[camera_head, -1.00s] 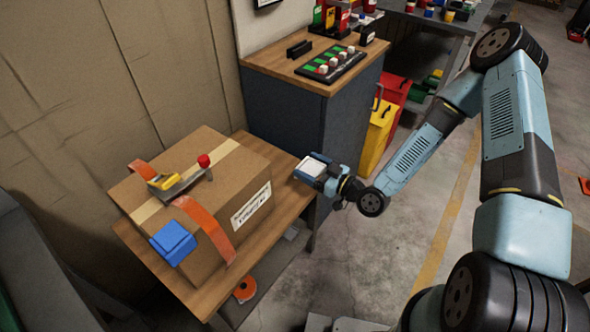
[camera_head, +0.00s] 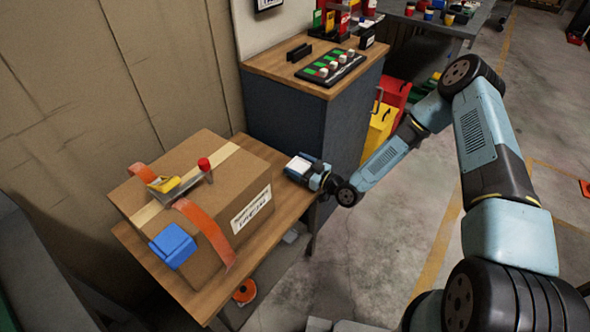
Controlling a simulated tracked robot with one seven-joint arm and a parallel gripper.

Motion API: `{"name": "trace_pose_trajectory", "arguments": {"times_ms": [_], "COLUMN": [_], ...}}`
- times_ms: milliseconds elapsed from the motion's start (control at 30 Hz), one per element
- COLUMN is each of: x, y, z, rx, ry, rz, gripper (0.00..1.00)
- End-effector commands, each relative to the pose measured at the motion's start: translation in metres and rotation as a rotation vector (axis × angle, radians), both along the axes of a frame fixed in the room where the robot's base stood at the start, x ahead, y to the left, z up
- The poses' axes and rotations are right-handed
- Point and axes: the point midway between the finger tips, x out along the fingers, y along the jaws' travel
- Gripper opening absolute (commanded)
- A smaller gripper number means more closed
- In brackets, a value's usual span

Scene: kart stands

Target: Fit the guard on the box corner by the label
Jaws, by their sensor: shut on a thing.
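A cardboard box (camera_head: 228,172) stands on a wooden table, with a white printed label (camera_head: 250,209) on its front face near the right end. A bright blue corner guard (camera_head: 172,246) sits on the box's near left corner, away from the label. My gripper (camera_head: 304,169) is to the right of the box's right corner, apart from it, over the table's right edge. It is shut on a small blue piece with a pale top, which looks like another guard (camera_head: 299,165). The fingertips are too small to make out.
The wooden table (camera_head: 285,213) has a bare strip right of the box. A grey cabinet (camera_head: 285,118) stands close behind my gripper, with yellow and red containers beside it.

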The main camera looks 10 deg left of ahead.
Motion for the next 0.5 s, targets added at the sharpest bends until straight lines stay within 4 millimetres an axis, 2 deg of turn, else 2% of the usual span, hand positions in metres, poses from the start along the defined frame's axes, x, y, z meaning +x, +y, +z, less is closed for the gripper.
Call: {"name": "trace_pose_trajectory", "arguments": {"times_ms": [33,133,500], "x": [-0.001,-0.001,-0.001], "y": [0.0,-0.001,-0.001], "z": [-0.01,-0.02,-0.024], "rx": [-0.001,-0.001,0.0], "ry": [0.005,0.004,0.002], "rz": [0.0,-0.001,-0.001], "gripper": [0.51,0.51,0.51]}}
